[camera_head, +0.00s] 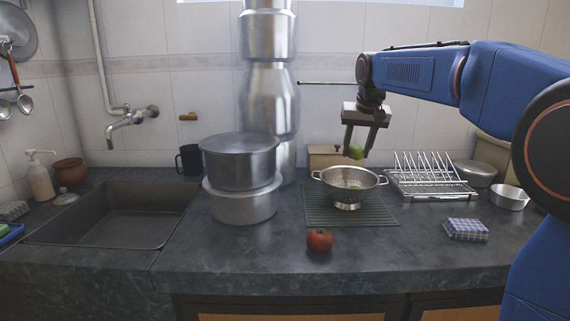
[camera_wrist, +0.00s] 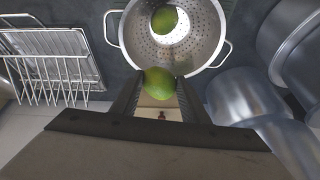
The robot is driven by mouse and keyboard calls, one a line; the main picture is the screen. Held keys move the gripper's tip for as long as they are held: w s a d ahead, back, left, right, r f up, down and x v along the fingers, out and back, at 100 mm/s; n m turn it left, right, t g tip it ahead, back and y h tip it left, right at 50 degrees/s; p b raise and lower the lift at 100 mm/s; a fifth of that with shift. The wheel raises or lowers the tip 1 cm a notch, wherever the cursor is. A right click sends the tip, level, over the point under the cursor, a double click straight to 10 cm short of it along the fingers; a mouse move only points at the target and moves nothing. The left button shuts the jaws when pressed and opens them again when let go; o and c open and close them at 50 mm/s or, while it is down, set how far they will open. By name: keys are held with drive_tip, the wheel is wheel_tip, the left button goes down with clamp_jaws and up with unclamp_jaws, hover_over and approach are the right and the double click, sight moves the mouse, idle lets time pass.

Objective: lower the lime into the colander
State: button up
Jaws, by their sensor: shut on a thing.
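My gripper (camera_head: 363,150) is shut on a green lime (camera_head: 355,152) and holds it above the colander (camera_head: 348,191). The held lime also shows between the fingers in the wrist view (camera_wrist: 158,83). The steel colander has two loop handles and a perforated bowl, and stands upright on a dark green ribbed mat (camera_head: 316,212). Another green lime (camera_wrist: 164,19) lies inside the colander, at the bottom of its bowl. In the wrist view the held lime overlaps the near rim of the colander; the head view shows a gap between them.
A dish rack (camera_head: 430,181) stands right of the colander. Stacked steel pots (camera_head: 241,165) stand to its left. A red apple (camera_head: 319,240) sits in front, and a folded checked cloth (camera_head: 466,229) lies at front right. A wooden box (camera_head: 322,157) stands behind.

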drive_tip(key=shift+f, duration=3.4)
drive_tip(key=shift+f, duration=1.65)
drive_tip(key=o, duration=1.1)
drive_tip(key=shift+o, duration=0.2)
